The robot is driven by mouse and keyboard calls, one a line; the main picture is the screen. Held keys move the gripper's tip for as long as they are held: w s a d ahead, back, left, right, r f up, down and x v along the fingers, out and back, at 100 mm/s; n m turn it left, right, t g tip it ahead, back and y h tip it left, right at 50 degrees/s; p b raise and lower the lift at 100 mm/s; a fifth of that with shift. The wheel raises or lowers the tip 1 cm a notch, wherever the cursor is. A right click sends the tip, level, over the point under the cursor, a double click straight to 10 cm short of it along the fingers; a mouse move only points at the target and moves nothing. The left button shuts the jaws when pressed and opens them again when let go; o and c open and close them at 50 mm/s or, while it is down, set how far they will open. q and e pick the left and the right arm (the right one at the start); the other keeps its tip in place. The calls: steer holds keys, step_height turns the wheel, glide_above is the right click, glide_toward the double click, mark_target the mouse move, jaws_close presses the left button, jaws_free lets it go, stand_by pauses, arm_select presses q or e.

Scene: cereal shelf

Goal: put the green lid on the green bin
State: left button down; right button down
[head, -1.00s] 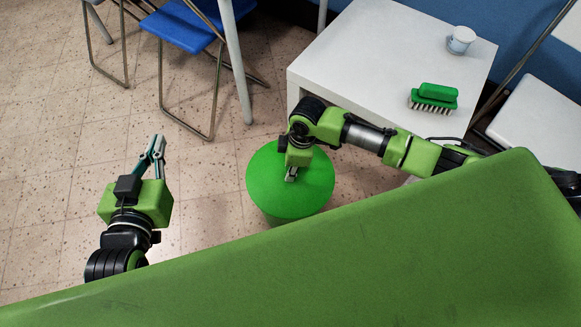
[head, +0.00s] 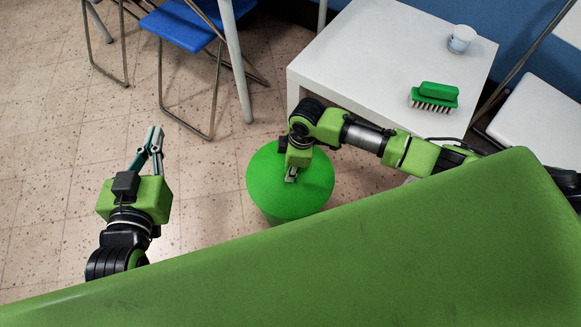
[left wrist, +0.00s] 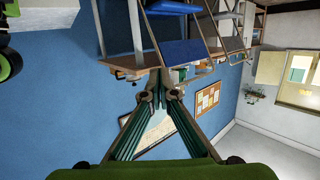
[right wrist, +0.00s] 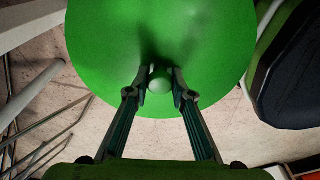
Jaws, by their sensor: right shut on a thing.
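The round green lid (head: 265,175) is over the green bin (head: 282,219), whose side shows just below the lid's front edge. The lid covers the bin's opening, and I cannot tell whether it is fully seated. My right gripper (head: 291,176) is above the lid. In the right wrist view, my right gripper (right wrist: 160,80) is shut on the small knob (right wrist: 159,84) of the lid (right wrist: 215,45). My left gripper (head: 154,132) is off to the left of the bin, empty. In the left wrist view, the fingertips of my left gripper (left wrist: 160,88) come together with nothing between them.
A white table (head: 350,65) stands behind the bin, with a green brush (head: 435,93) and a white cup (head: 461,39) on it. A blue folding chair (head: 182,25) stands at the back left. The tiled floor (head: 60,150) is clear around the left gripper.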

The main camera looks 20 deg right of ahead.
arm_select(q)
steer(key=shift+d+r, duration=0.1)
steer(key=shift+r, duration=0.15)
arm_select(e)
steer(key=shift+f, duration=0.15)
arm_select(q)
steer(key=shift+w+r+t, duration=0.15)
steer(key=shift+r+t, duration=0.15)
arm_select(e)
steer(key=shift+f, duration=0.15)
steer(key=c, duration=1.7)
jaws_free()
steer(key=r, duration=0.4)
steer(key=d+r, duration=0.1)
steer(key=r, duration=0.7)
steer(key=shift+s+d, duration=0.3)
steer(key=shift+d, duration=0.05)
